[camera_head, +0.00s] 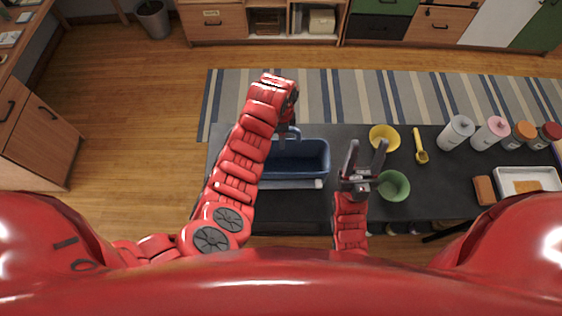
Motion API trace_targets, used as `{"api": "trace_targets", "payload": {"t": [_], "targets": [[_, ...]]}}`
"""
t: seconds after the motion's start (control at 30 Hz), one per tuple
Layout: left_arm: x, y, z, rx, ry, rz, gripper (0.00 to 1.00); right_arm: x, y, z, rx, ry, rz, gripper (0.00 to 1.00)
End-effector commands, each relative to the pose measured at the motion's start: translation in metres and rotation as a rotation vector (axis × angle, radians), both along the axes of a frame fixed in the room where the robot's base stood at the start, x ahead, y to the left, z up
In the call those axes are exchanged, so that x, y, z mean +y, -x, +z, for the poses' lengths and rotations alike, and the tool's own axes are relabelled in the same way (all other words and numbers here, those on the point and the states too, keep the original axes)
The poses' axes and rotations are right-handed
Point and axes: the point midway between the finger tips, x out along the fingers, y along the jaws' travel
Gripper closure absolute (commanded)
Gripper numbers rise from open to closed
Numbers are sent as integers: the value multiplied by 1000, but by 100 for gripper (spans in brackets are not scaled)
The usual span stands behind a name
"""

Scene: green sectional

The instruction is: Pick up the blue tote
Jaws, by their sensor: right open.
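The blue tote (312,150) sits on the dark counter at its left end, open side up, with a blue handle at its far edge. My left arm reaches across the tote's left part. My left gripper (287,128) points down at the tote's handle, mostly hidden behind its own wrist; I cannot tell whether its fingers hold the handle. My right gripper (366,153) is to the right of the tote, open and empty, with its fingers spread apart. It is close to the green bowl (394,186) and the yellow bowl (384,138).
The dark counter (430,196) also holds a yellow scoop (421,150), several bottles including a white one (456,132), a brown block (484,190) and a white tray (528,174). A striped rug (350,90) lies beyond. Open wooden floor is at left.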

Motion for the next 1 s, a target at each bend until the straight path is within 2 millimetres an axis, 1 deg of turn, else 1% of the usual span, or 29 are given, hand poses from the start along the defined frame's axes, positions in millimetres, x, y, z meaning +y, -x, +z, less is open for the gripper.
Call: {"api": "trace_targets", "payload": {"t": [0.3,0.37,0.5,0.57,0.6,0.67,1.0], "targets": [[0,0,-4,0,-1,0,38,0,0,1,0,0,0,50],[0,0,-4,0,-1,0,46,0,0,1,0,0,0,50],[0,0,-4,0,-1,0,72,0,0,1,0,0,0,50],[0,0,-4,0,-1,0,82,0,0,1,0,0,0,50],[0,0,-4,0,-1,0,90,0,0,1,0,0,0,50],[0,0,-4,0,-1,0,100,0,0,1,0,0,0,50],[0,0,-4,0,-1,0,100,0,0,1,0,0,0,50]]}}
